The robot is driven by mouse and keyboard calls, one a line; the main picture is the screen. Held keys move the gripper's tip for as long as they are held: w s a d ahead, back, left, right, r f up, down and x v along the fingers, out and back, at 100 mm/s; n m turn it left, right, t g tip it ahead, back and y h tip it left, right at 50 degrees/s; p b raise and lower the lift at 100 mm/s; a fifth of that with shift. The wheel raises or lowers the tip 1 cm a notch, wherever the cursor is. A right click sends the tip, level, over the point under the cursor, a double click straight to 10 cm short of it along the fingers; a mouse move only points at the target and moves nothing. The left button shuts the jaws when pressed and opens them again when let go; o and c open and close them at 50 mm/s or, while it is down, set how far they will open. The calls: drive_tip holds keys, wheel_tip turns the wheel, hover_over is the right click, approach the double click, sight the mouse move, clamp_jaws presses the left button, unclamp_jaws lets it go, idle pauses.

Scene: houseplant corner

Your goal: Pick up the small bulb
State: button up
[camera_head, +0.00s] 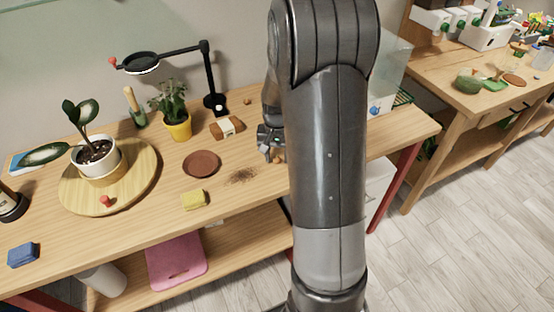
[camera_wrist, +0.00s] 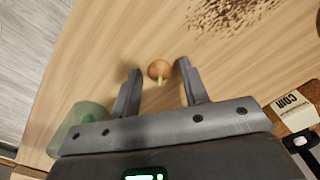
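A small brown-orange bulb (camera_wrist: 159,69) with a short pale green tip lies on the wooden table. In the wrist view it sits between the ends of my gripper's (camera_wrist: 159,76) two fingers, with a gap on each side. My gripper is open and holds nothing. In the head view my gripper (camera_head: 271,154) is low over the table, right of the scattered soil, and partly hidden by my arm. The bulb is hard to make out there. Another small brown round thing (camera_head: 247,101) lies farther back, near the lamp.
Scattered soil (camera_head: 242,175) and a brown saucer (camera_head: 201,163) lie left of my gripper. A coir block (camera_head: 227,128) is behind. A greenish translucent object (camera_wrist: 78,128) is close beside my gripper in the wrist view. Bare table surrounds the bulb.

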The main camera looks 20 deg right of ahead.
clamp_jaws()
idle(0.3)
wheel_tip(320, 180, up, 10)
idle(0.5)
